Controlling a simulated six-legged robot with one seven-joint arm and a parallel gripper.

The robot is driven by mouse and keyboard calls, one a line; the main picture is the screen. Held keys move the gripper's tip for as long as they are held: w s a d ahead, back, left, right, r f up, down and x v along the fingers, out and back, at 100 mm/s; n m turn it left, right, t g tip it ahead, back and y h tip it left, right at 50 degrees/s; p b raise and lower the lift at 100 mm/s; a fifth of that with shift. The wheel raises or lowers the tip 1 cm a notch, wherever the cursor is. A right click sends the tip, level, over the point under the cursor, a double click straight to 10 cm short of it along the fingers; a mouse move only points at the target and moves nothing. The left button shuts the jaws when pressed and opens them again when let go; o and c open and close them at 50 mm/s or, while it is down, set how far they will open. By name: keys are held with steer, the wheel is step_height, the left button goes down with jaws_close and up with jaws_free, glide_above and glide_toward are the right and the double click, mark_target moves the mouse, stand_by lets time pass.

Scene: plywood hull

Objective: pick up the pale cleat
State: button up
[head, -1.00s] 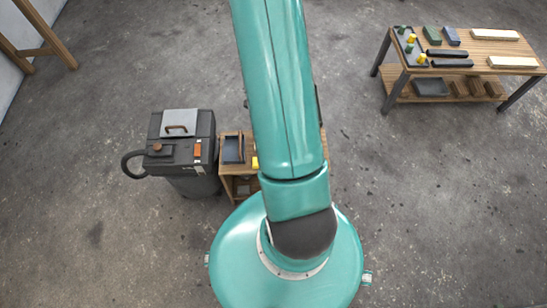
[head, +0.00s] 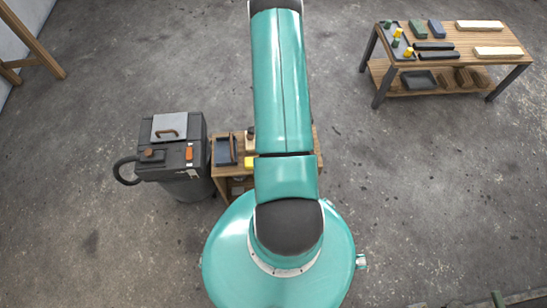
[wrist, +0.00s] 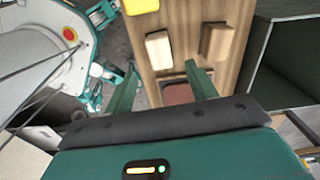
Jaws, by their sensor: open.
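In the wrist view a pale wooden block (wrist: 159,50), which looks like the pale cleat, lies on a plywood surface (wrist: 188,12). A browner wooden block (wrist: 217,42) lies to its right. My gripper (wrist: 162,68) is open, its two teal fingers apart, with the pale block just beyond the fingertips and nothing held. A reddish-brown flat thing (wrist: 178,94) shows between the fingers. In the head view my arm hides my gripper and much of the small wooden bench (head: 219,172); a small pale piece (head: 250,140) shows beside the arm.
A yellow thing (wrist: 141,6) is beyond the pale block; a dark open box (wrist: 283,62) stands at right. In the head view, a dark machine (head: 175,160) adjoins the bench, which holds a tray (head: 226,150). A far workbench (head: 450,65) bears several items. Floor between is clear.

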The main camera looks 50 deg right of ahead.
steer(key=shift+w+a+f, duration=0.1)
steer(key=shift+w+f, duration=0.05)
steer(key=shift+f, duration=3.5)
steer(key=c, duration=1.1)
steer(key=shift+o, duration=0.2)
steer(key=shift+r, duration=0.15)
steer(key=shift+r, duration=1.2)
steer(key=s+a+r, duration=0.7)
steer(key=s+r, duration=0.3)
steer(key=s, duration=0.1)
steer(key=shift+s+a+r, duration=0.2)
steer(key=shift+s+a, duration=0.15)
steer(key=shift+a, duration=0.05)
